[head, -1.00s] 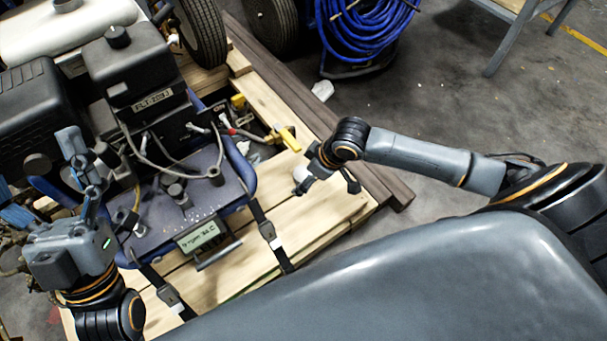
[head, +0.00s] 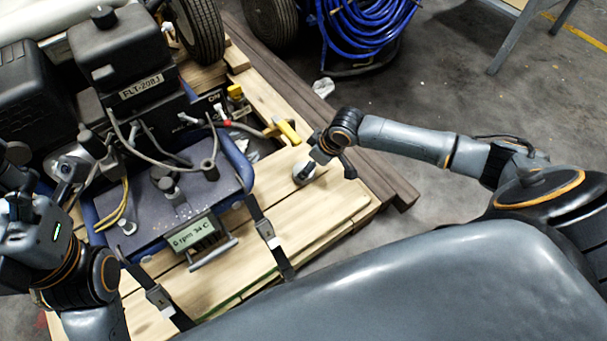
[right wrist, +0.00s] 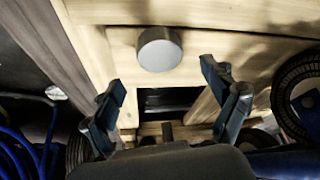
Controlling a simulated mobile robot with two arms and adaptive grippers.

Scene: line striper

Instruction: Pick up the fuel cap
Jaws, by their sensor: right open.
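A round silver-grey cap, which looks like the fuel cap (right wrist: 160,48), lies on the light wooden pallet boards. In the head view the cap (head: 303,173) is just below my right gripper (head: 329,168), partly hidden by it. In the right wrist view my right gripper (right wrist: 163,82) is open and empty; its two fingers are apart, and the cap is beyond their tips, between them sideways. My left gripper (head: 18,170) is at the left edge beside the machine; its fingers are too unclear to read.
The line striper (head: 150,190), with black boxes, hoses and a small display, stands on the pallet (head: 325,205). A yellow-handled valve (head: 287,131) is near my right gripper. Straps (head: 266,232) cross the boards.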

